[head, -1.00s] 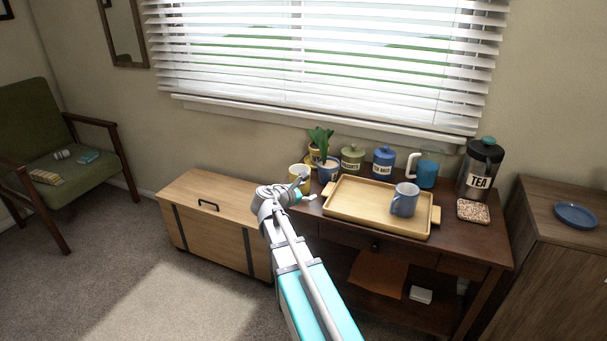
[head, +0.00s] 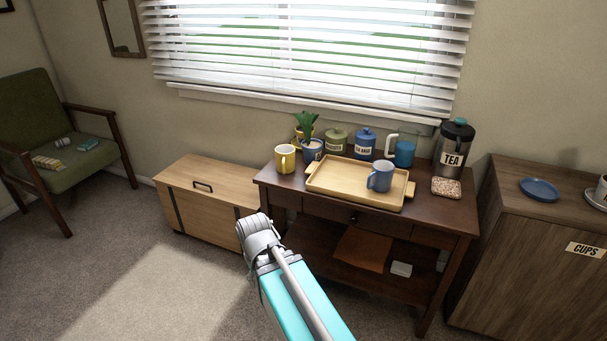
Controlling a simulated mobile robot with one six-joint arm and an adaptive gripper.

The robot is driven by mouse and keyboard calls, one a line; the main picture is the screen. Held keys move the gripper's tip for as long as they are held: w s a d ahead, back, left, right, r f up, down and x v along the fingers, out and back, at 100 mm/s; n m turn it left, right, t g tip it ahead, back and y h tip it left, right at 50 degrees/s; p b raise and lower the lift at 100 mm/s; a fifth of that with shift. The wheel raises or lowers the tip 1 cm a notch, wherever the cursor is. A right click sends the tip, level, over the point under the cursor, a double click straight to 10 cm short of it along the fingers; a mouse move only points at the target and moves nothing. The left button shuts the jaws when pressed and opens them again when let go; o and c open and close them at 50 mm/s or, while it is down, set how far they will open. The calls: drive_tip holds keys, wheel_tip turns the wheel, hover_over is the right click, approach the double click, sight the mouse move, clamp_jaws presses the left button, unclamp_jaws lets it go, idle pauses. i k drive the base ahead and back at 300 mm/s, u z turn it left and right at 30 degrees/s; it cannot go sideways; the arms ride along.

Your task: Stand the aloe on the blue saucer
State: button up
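A green spiky plant, which looks like the aloe (head: 306,121), stands at the back left of the dark wooden table. A yellow pot (head: 299,133) and a blue pot with a pale label (head: 312,152) overlap just below its leaves. I cannot tell for sure which pot it grows from. A blue saucer (head: 540,187) lies bare on the brown cabinet at the right. My arm reaches up from the bottom, its wrist in front of the wooden chest and left of the table. My gripper is hidden behind the wrist, so its fingers and anything in them do not show.
A yellow mug (head: 285,160) stands near the plant. A tan tray (head: 335,182) holds a blue mug (head: 380,177). Canisters, a glass-like jug and a TEA pot (head: 453,147) line the back. A cup on a saucer (head: 594,198) sits at the cabinet's right edge.

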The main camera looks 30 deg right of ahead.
sight(537, 191)
drive_tip(key=z, duration=0.05)
drive_tip(key=k, duration=1.35)
drive_tip(key=z, duration=0.6)
drive_tip(key=i, duration=2.05)
drive_tip(key=u, duration=0.75)
